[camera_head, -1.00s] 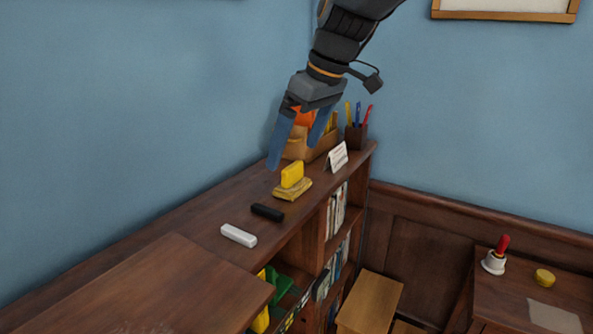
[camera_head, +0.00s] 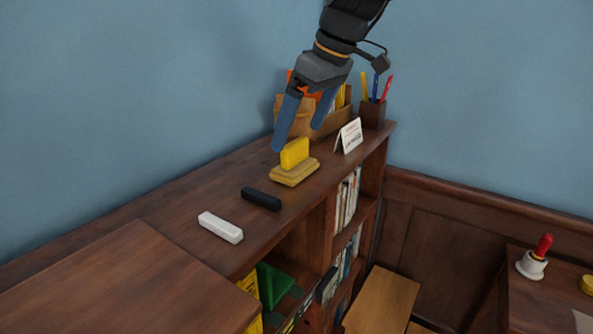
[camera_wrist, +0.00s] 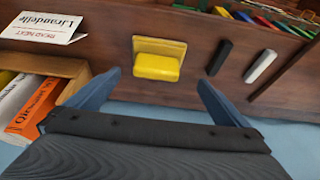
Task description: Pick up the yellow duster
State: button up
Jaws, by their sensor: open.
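The yellow duster (camera_head: 294,164) sits on the bookcase top (camera_head: 190,195), a bright yellow block upright on a duller yellow base. In the wrist view the duster (camera_wrist: 158,60) lies ahead of the fingers, between their lines and clear of both. My gripper (camera_head: 298,138) is open and empty, its two blue fingers pointing down just above and behind the duster. In the wrist view my gripper (camera_wrist: 158,85) shows both fingertips spread wider than the duster.
A black bar (camera_head: 261,199) and a white bar (camera_head: 221,228) lie nearer on the top. A white card (camera_head: 349,136), a pen holder (camera_head: 372,113) and a wooden box (camera_head: 296,118) stand beyond the duster. The blue wall (camera_head: 150,90) runs close behind.

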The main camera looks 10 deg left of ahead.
aim_at(290, 156)
jog(key=shift+w+f, duration=0.3)
jog(key=shift+f, duration=0.35)
jog(key=shift+p+x, duration=1.45)
jog(key=shift+x, duration=2.25)
jog(key=shift+w+a+r, duration=0.15)
jog(key=shift+w+a, duration=0.05)
jog(key=c, duration=1)
